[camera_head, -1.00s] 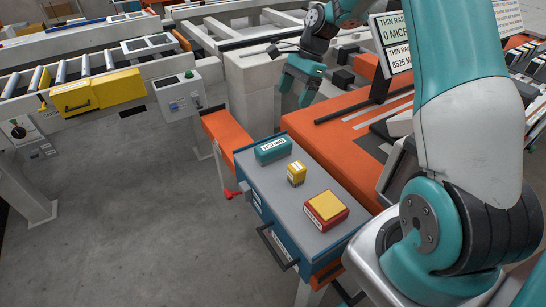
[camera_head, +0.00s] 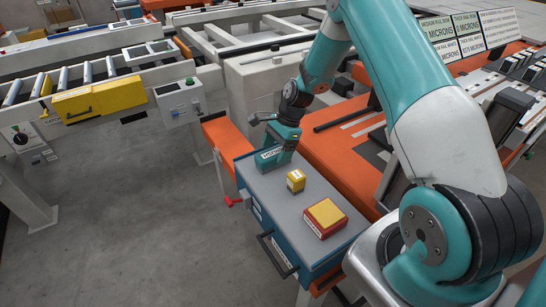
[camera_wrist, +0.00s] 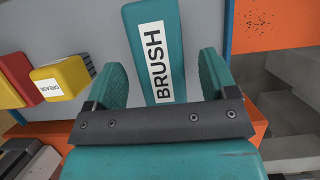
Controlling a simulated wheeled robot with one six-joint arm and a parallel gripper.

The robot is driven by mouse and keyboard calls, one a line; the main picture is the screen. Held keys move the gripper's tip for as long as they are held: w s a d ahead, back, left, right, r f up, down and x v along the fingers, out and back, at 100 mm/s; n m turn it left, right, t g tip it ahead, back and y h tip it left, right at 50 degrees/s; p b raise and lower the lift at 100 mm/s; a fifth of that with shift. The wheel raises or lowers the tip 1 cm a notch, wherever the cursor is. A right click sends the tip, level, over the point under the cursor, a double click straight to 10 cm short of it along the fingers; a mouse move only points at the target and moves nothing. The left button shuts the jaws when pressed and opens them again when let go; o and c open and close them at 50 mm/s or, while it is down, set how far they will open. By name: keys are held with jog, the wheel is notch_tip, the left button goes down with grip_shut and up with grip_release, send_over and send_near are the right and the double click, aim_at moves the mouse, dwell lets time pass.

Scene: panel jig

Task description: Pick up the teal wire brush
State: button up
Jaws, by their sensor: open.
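The teal brush (camera_wrist: 150,22) is a block with a white label reading BRUSH. It lies on the grey top of the blue drawer cabinet (camera_head: 321,167), at its far left end in the head view, where the brush (camera_head: 266,160) is partly hidden by my gripper. My gripper (camera_wrist: 165,75) is open, with one teal finger on each side of the labelled end of the brush in the wrist view. I cannot tell whether the fingers touch it. In the head view my gripper (camera_head: 278,150) reaches down over the brush.
A small yellow block (camera_head: 296,181), labelled GREASE in the wrist view (camera_wrist: 62,79), stands beside the brush. A larger red and yellow box (camera_head: 325,217) is farther along the cabinet top. An orange bench (camera_head: 330,160) borders the cabinet, and an orange beam (camera_head: 226,137) lies beyond it.

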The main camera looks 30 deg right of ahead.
aim_at(273, 152)
jog(key=shift+x, duration=1.2)
jog(key=shift+f, duration=0.2)
jog(key=c, duration=1)
jog(key=shift+c, duration=0.2)
jog(key=shift+r, duration=0.1)
notch_tip(273, 152, up, 20)
jog(key=shift+r+b, duration=0.15)
jog(key=shift+b, duration=0.2)
